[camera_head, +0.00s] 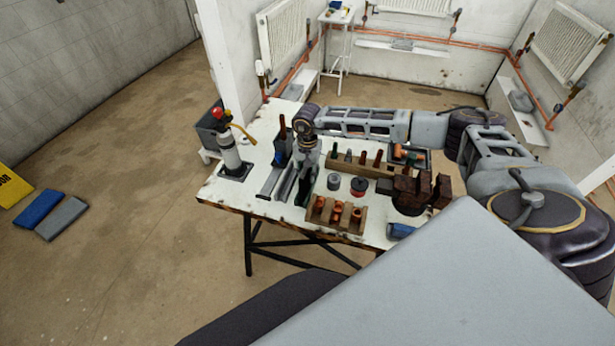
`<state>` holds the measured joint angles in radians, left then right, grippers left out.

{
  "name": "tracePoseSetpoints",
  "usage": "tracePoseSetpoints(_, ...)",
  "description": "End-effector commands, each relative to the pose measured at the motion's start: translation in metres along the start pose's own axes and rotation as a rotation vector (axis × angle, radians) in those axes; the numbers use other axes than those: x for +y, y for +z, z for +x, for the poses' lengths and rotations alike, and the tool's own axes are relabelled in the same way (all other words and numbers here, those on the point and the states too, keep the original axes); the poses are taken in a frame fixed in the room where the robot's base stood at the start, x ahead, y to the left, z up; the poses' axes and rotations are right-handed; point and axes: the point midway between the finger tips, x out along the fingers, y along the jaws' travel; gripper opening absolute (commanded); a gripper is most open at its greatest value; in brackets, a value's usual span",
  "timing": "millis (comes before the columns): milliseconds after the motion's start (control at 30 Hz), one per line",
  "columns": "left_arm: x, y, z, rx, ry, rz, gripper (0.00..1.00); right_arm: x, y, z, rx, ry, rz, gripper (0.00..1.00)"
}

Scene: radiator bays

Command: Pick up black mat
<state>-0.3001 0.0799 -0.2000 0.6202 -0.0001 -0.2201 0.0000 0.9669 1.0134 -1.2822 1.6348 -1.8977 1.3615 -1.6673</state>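A flat black mat (245,172) lies on the left end of the white worktable (222,192). A grey gas cylinder with a red and yellow torch head (229,153) stands on it and hides its middle. My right arm reaches in from the right across the back of the table. My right gripper (303,196) points down over the table, to the right of the mat and apart from it. Its fingertips are small and dark, so whether they are open or shut is unclear. My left gripper is not in view.
Grey rails (272,181) lie between mat and gripper. Wooden racks with copper fittings (337,218), a grey roll (334,181), a red-and-black roll (358,186) and dark bricks (412,190) crowd the table. Blue (39,208) and grey pads (62,219) lie on the floor.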

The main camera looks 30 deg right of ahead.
Motion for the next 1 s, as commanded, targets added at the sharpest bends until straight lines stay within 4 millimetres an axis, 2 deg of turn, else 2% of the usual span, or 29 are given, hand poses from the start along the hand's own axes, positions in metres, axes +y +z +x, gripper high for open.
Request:
tracePoseSetpoints(33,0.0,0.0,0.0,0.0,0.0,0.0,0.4,0.0,0.0,0.0,0.0,0.0,0.0,0.14)
tracePoseSetpoints(133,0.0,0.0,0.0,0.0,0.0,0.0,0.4,0.0,0.0,0.0,0.0,0.0,0.0,0.01)
tracePoseSetpoints(633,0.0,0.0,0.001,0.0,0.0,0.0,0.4,-0.001,-0.001,-0.006,0.001,-0.002,0.0,0.0)
tracePoseSetpoints(867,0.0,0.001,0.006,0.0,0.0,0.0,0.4,0.0,-0.001,-0.028,0.002,-0.003,0.001,0.0)
tracePoseSetpoints(1000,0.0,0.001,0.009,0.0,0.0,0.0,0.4,-0.001,-0.001,-0.048,0.003,-0.004,0.0,0.0)
